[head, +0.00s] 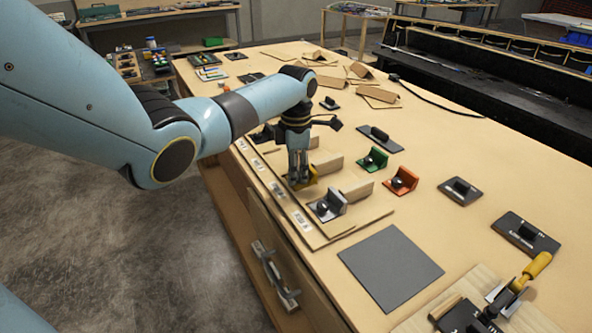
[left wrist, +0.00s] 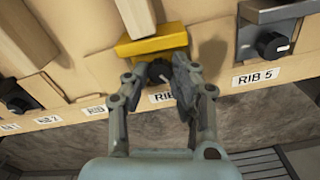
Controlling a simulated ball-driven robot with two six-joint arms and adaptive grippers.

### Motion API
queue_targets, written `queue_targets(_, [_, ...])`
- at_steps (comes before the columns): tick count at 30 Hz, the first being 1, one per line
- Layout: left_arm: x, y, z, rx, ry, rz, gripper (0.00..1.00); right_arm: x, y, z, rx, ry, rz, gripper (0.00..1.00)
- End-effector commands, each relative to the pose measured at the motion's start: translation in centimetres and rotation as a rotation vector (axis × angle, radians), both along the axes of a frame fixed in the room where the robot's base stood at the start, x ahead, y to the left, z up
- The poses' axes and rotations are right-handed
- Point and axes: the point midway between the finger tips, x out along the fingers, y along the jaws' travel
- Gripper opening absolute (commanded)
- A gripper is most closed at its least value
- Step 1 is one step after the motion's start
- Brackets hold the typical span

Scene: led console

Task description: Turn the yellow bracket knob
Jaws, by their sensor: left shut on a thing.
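The yellow bracket (head: 311,170) stands in the row of brackets along the table's front edge, mostly hidden behind my left gripper in the head view. The left wrist view shows the yellow bracket (left wrist: 152,45) with its dark knob (left wrist: 158,70) below it. My left gripper (head: 299,181) points down at the bracket. In the left wrist view the gripper's fingers (left wrist: 158,76) are on both sides of the dark knob and shut on it. The knob's pointer mark cannot be made out. My right gripper is not in view.
A grey bracket with a knob (head: 328,204) stands right beside the yellow one, near the label RIB 5 (left wrist: 256,76). Green (head: 374,159) and orange (head: 402,181) brackets stand farther back. A flat grey mat (head: 390,268) lies to the right. A yellow-handled clamp (head: 537,266) is at the lower right.

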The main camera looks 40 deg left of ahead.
Motion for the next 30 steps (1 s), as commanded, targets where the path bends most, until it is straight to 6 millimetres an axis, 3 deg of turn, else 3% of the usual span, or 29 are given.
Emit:
queue_targets(8, [0.0, 0.0, 0.2, -0.001, 0.002, -0.107, 0.0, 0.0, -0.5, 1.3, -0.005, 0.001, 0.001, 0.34])
queue_targets(18, [0.0, 0.0, 0.2, -0.002, 0.0, -0.368, 0.0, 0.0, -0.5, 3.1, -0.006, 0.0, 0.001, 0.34])
queue_targets(30, [0.1, 0.0, 0.1, -0.001, -0.001, -0.601, 0.0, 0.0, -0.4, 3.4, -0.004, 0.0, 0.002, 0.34])
